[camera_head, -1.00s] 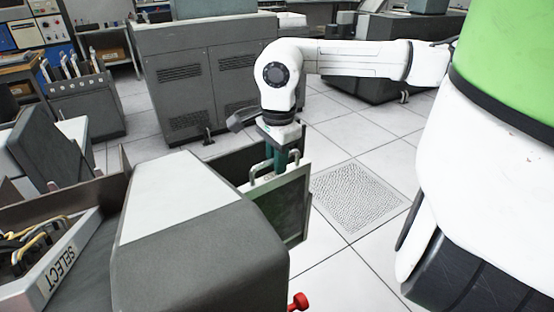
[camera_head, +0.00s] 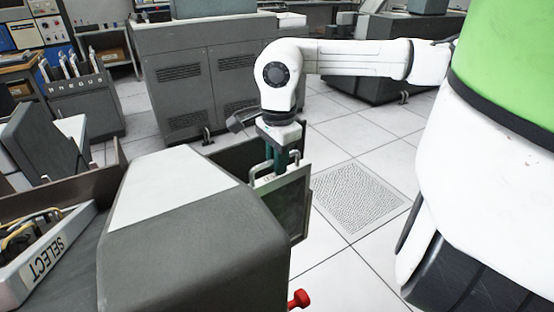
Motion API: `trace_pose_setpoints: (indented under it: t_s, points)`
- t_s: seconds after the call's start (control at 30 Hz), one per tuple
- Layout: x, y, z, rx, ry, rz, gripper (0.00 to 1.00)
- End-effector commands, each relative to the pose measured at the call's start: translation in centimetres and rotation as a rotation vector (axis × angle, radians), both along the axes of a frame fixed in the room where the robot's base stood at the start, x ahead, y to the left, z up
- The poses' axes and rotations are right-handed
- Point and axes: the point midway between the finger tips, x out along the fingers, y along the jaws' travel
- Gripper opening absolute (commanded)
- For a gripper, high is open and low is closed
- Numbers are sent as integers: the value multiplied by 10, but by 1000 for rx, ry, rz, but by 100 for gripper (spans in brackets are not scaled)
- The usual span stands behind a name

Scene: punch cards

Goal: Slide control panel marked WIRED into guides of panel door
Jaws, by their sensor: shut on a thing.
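A flat dark green-grey panel (camera_head: 291,207) with a pale top edge and a looped metal handle hangs upright from my gripper (camera_head: 282,165). My gripper points down and is shut on the panel's handle. No WIRED marking can be read on it from here. A dark upright plate, seemingly the panel door (camera_head: 232,160), stands just behind and left of the panel at the grey machine's far side. The machine's rounded corner hides the panel's lower left part. I cannot tell whether the panel's edges touch any guides.
The grey machine (camera_head: 190,250) with a pale top fills the lower left. A panel marked SELECT (camera_head: 47,259) lies with wires in a tray at far left. A red knob (camera_head: 299,299) sticks out low. Tiled floor with a grate (camera_head: 357,199) is free to the right.

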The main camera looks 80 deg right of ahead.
Motion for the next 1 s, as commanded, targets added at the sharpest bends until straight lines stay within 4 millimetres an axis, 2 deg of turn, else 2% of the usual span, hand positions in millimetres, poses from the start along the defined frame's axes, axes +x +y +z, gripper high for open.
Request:
trace_pose_setpoints:
  t_s: [0.2,0.47,0.5,0.7,0.8,1.0]
  points:
    - [1,0,-9,-1,-2,0,0]
    - [1,0,-8,-1,-2,0,0]
    - [1,0,-8,-1,-2,0,21]
    - [0,0,-9,-1,-1,0,40]
    - [0,0,-9,-1,-1,0,48]
    - [0,0,-11,1,2,0,48]
